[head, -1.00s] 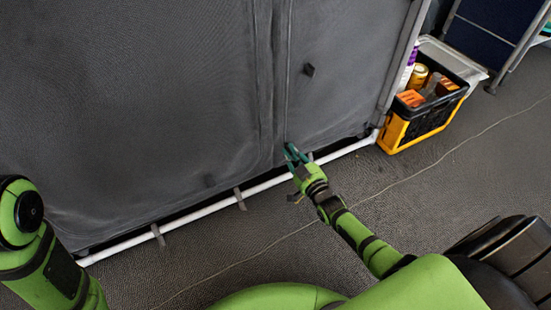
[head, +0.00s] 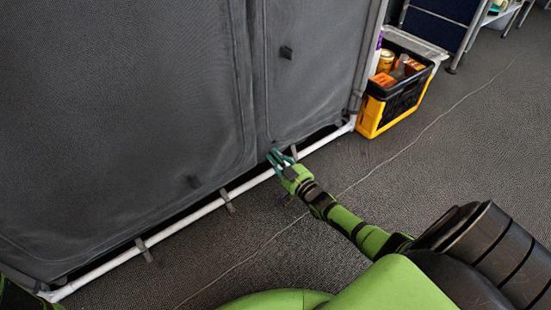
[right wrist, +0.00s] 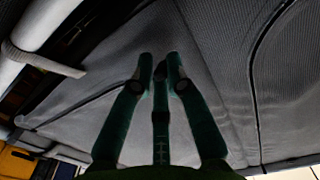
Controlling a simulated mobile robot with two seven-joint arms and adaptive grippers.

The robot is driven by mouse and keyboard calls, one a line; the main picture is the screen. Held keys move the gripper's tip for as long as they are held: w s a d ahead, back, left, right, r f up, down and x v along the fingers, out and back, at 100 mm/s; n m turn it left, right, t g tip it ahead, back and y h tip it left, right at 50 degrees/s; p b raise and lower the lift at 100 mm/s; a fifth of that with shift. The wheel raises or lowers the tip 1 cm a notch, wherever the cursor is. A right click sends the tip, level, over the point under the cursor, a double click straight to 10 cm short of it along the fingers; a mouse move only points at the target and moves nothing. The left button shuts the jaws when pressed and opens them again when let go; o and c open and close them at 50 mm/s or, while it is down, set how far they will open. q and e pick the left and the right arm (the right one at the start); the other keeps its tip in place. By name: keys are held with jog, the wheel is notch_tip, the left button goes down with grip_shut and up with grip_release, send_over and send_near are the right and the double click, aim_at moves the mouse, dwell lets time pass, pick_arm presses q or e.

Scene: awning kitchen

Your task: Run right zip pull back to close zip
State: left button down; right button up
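The grey fabric awning wall (head: 120,90) fills the left of the head view. A vertical seam or zip line (head: 248,80) runs down it and curves left near the bottom; I cannot pick out the zip pull. My right gripper (head: 277,156) is at the wall's lower edge, just right of the seam's lower end. In the right wrist view its dark green fingers (right wrist: 159,65) come close together in front of the grey fabric (right wrist: 215,60). Whether they hold anything is not clear. My left gripper is out of view.
A white pole (head: 190,216) with grey straps (head: 227,200) runs along the wall's foot. A yellow and black crate (head: 392,100) of goods stands at the right. A thin cord (head: 330,200) crosses the grey floor. Open floor lies at the right.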

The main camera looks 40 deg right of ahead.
jog(key=o, duration=0.3)
jog(key=shift+a+f, duration=0.1)
jog(key=shift+a, duration=0.35)
jog(key=shift+d, duration=0.1)
jog(key=shift+s+d, duration=0.1)
jog(key=s, duration=1.1)
jog(key=shift+s+d, duration=0.15)
jog(key=shift+s, duration=0.25)
jog(key=shift+w, duration=0.1)
